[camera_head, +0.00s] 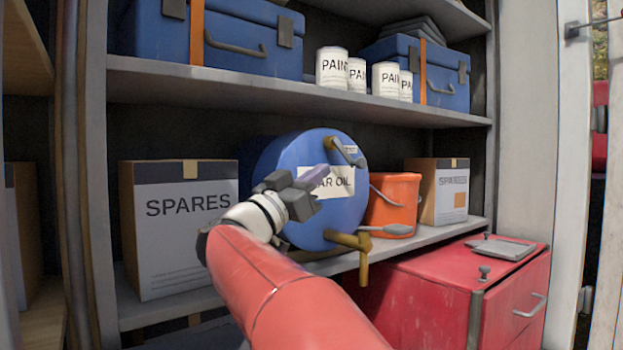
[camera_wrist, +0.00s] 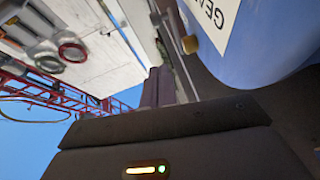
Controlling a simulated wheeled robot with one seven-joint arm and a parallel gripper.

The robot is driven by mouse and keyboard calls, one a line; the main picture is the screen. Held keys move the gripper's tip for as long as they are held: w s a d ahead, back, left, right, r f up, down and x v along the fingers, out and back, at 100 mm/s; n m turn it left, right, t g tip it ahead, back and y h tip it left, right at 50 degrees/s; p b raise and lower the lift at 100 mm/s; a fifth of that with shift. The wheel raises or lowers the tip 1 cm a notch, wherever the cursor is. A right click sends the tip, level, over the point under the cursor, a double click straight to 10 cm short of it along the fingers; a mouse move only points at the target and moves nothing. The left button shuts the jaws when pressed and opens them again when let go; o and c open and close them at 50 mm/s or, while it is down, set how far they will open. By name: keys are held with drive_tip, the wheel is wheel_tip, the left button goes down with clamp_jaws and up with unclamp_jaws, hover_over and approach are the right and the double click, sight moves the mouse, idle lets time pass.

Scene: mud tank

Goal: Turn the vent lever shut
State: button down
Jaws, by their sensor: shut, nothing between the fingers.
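A blue drum (camera_head: 285,160) labelled as gear oil lies on its side on the middle shelf, its round face toward me. A brass fitting with a grey lever (camera_head: 347,152) sits at the top of that face, the lever slanting down to the right; I take it as the vent lever. A lower brass tap (camera_head: 362,250) has a grey handle pointing right. My gripper (camera_head: 322,175) is shut and empty in front of the label, just below and left of the upper lever. The wrist view shows my gripper's fingers (camera_wrist: 158,88) beside the drum (camera_wrist: 268,45).
An orange bucket (camera_head: 395,200) and a spares box (camera_head: 442,190) stand right of the drum. A larger spares box (camera_head: 180,230) stands left. A red cabinet (camera_head: 430,300) is below right. Paint cans (camera_head: 332,67) and blue cases (camera_head: 215,35) are on the shelf above.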

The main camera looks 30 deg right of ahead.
drive_tip(key=w+d+r+p, duration=0.1)
drive_tip(key=w+d, duration=0.1)
drive_tip(key=d, duration=0.6)
drive_tip(key=shift+d+r, duration=0.2)
drive_tip(key=shift+d, duration=0.2)
